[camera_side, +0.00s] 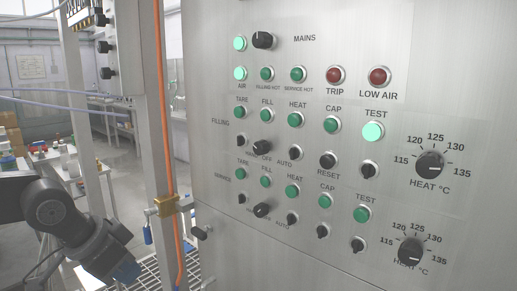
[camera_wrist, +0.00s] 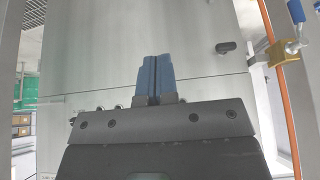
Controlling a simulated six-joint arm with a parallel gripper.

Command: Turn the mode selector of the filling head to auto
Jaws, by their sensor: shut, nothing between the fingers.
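The filling head's mode selector (camera_side: 262,148) is a black knob in the FILLING row of the steel panel in the side view. Small lettering with OFF and AUTO lies below it, AUTO to the right. Which mark it points to is too small to tell. My gripper (camera_side: 127,272) is at the lower left of the side view, well apart from the panel's knobs. In the wrist view its blue fingers (camera_wrist: 154,78) are together with nothing between them. No selector can be made out clearly in the wrist view.
A similar black knob (camera_side: 262,210) sits in the SERVICE row below. An orange pipe (camera_side: 169,130) with a brass block (camera_side: 166,205) runs upright between my gripper and the panel. A black handle (camera_side: 202,232) juts from the cabinet's lower left. Heat dials (camera_side: 430,164) are at the right.

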